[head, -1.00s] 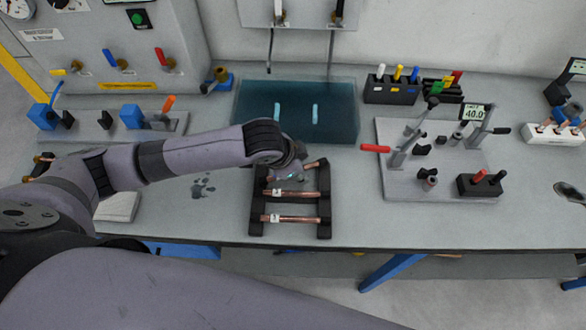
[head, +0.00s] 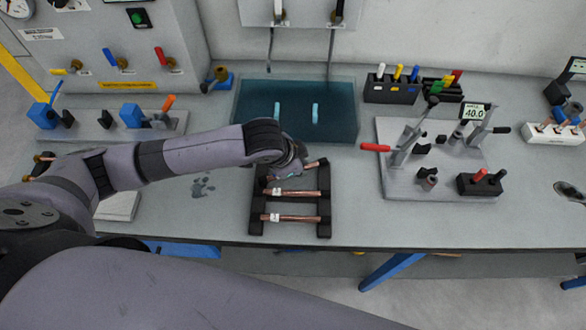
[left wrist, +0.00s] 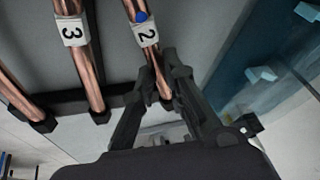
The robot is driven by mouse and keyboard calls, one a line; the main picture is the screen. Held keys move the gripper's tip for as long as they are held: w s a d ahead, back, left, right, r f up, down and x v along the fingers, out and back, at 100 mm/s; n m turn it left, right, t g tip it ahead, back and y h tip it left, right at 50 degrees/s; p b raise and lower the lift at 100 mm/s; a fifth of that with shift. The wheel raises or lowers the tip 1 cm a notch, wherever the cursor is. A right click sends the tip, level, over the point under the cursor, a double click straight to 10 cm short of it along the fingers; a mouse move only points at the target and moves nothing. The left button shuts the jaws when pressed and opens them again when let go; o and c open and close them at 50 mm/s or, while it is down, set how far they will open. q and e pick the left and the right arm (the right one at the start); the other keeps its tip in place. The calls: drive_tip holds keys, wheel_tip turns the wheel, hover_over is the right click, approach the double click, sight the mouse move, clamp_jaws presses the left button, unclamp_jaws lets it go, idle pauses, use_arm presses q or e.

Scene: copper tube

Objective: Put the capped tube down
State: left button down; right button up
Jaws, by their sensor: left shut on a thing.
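A copper tube with a white "2" label and a blue spot by it (left wrist: 146,33) is in my left gripper (left wrist: 164,88). The gripper is shut around it near one end. In the head view my left gripper (head: 290,170) is over the far part of the black rack (head: 325,207), and the held tube's end (head: 315,162) sticks out to the right. I cannot tell whether this tube rests on the rack or is just above it. Two other copper tubes lie across the rack: the middle one (head: 300,193), labelled "3" (left wrist: 72,31), and the near one (head: 300,218). My right gripper is not in view.
A teal water tank (head: 345,120) is behind the rack. A grey fixture plate with levers (head: 400,180) stands to the right, its red handle (head: 375,147) reaching toward the rack. A valve panel (head: 120,60) is at the back left. The table's front edge runs close below the rack.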

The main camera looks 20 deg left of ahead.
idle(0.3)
use_arm(q)
drive_tip(key=shift+r, duration=0.1)
drive_tip(key=shift+r+b, duration=0.3)
drive_tip(key=shift+b, duration=0.1)
wheel_tip(320, 180, up, 20)
drive_tip(key=b, duration=0.1)
drive_tip(key=a+f+n+y+b, duration=0.3)
drive_tip(key=a+f+n, duration=0.3)
drive_tip(key=n, duration=0.5)
drive_tip(key=shift+s+a+f+y+b, duration=0.15)
drive_tip(key=shift+a+f+y+b, duration=0.25)
drive_tip(key=shift+f+y, duration=0.4)
drive_tip(key=shift+d, duration=0.1)
